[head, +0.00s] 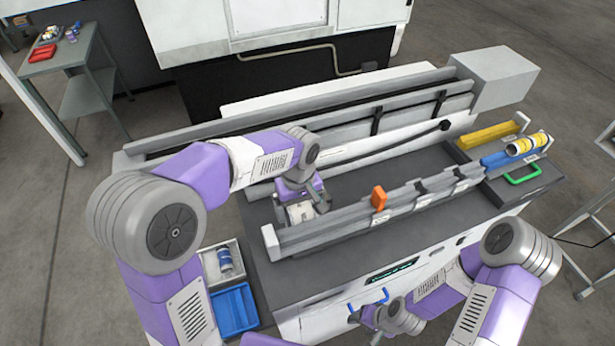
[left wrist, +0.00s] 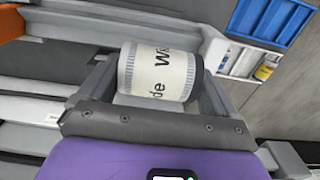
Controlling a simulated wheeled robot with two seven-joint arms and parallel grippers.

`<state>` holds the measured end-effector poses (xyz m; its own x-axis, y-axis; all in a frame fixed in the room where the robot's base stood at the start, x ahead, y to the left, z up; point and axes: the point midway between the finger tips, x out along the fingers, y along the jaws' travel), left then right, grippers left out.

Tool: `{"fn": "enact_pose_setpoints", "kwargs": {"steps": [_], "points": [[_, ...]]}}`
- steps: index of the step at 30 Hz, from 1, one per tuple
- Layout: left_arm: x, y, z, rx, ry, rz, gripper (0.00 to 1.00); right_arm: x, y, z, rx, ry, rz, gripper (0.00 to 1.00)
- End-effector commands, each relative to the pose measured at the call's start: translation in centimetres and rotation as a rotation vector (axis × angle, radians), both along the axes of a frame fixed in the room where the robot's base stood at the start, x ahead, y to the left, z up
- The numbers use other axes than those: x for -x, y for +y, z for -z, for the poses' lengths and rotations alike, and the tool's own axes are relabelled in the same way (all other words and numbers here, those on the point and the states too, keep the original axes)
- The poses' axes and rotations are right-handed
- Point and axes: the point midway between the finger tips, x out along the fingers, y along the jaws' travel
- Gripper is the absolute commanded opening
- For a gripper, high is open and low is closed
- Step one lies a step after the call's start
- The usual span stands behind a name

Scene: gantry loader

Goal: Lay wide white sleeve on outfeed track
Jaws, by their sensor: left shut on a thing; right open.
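The wide white sleeve (left wrist: 158,72) has grey ends and dark lettering that reads "Wide". My left gripper (left wrist: 155,90) is shut on it, with the sleeve lying crosswise between the fingers. In the head view my left gripper (head: 300,203) and the sleeve (head: 299,213) are near the left end of a long grey labelled track (head: 340,225), just behind it. I cannot tell whether the sleeve touches anything below. My right gripper (head: 367,318) is open and empty, low in front of the machine. The sleeve's underside is hidden.
An orange block (head: 378,198) stands up on the track. A grey tray (head: 238,255) with a blue-and-white can and a blue bin (head: 234,310) are at the left. A yellow bin (head: 487,135) and yellow-labelled cylinders (head: 527,144) are at the right end. Long rails (head: 330,110) run behind.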

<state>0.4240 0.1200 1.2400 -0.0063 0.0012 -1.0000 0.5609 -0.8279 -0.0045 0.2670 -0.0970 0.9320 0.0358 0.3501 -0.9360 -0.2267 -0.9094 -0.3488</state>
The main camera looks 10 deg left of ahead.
Motion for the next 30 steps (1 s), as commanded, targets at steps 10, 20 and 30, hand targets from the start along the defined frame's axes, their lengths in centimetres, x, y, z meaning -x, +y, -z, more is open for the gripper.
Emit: {"fn": "enact_pose_setpoints", "kwargs": {"steps": [10,20,30], "points": [[0.0,0.0,1.6,0.000,-0.001,0.001,0.43,0.1,0.0,1.4,0.000,0.002,0.000,0.57],[0.0,0.0,4.9,0.001,-0.001,0.001,0.43,0.1,0.0,4.1,0.000,0.001,0.001,0.57],[0.0,0.0,5.4,0.001,-0.002,0.001,0.43,0.1,0.0,4.5,0.000,0.001,0.000,0.57]]}}
